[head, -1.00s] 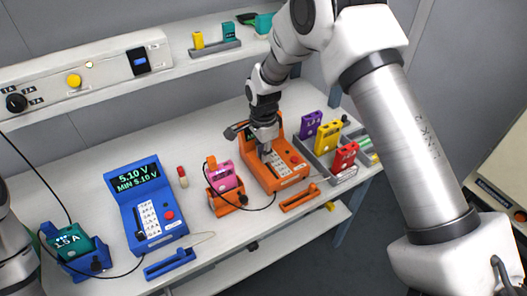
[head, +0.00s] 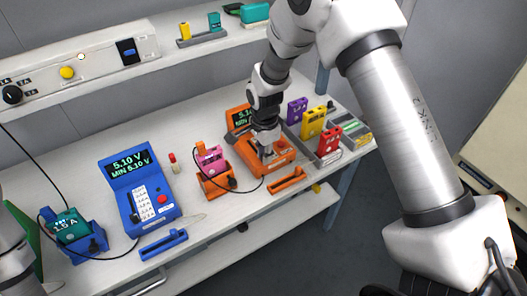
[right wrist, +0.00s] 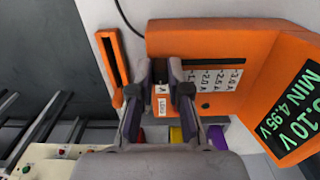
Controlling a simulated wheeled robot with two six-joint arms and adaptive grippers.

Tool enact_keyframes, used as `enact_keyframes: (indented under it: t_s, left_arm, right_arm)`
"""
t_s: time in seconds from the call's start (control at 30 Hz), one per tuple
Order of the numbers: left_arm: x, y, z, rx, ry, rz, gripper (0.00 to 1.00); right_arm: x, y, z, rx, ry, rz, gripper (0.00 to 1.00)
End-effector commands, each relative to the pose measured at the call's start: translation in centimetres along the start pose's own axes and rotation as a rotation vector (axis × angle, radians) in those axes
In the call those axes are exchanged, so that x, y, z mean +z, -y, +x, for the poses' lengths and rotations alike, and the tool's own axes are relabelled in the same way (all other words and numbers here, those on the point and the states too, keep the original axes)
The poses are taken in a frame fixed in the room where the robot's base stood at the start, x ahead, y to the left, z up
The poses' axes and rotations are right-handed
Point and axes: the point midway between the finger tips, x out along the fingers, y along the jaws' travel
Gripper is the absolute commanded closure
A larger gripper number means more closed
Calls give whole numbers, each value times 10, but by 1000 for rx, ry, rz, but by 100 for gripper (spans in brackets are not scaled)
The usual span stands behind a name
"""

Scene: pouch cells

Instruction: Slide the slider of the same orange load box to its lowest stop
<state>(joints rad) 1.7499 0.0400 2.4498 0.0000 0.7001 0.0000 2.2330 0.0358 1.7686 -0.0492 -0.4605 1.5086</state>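The orange load box (head: 277,164) stands at the right part of the bench, with its tilted display behind the arm. In the right wrist view, the box (right wrist: 195,38) fills the upper right, and its display (right wrist: 297,112) reads 5.10 V and MIN 4.95 V. My right gripper (head: 265,153) is low over the box's front. In the wrist view, its two fingers (right wrist: 163,72) straddle a gap beside the white current scale (right wrist: 216,79), with a small white label between them. My left gripper is out of sight.
A blue load box (head: 140,192) stands to the left. An orange cell holder (head: 214,183) with a pink cell (head: 210,160) is just left of the orange box. Purple, yellow and red cells (head: 328,139) stand close on its right. A cable loops in front.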

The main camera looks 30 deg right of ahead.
Motion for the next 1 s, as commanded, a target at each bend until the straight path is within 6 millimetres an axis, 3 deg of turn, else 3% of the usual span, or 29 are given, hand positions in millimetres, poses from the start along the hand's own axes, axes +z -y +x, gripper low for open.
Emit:
enact_keyframes:
  t_s: [0.03,0.07,0.47,0.8,1.0]
  left_arm:
    - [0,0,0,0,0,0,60]
    - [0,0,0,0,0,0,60]
    - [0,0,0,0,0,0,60]
    - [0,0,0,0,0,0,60]
    - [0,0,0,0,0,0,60]
  right_arm:
    - [0,-4,2,11,1,0,67]
    - [0,-4,2,11,1,0,58]
    - [0,-1,-8,5,0,0,58]
    - [0,-1,-88,3,0,0,58]
    - [0,-2,-116,7,1,0,58]
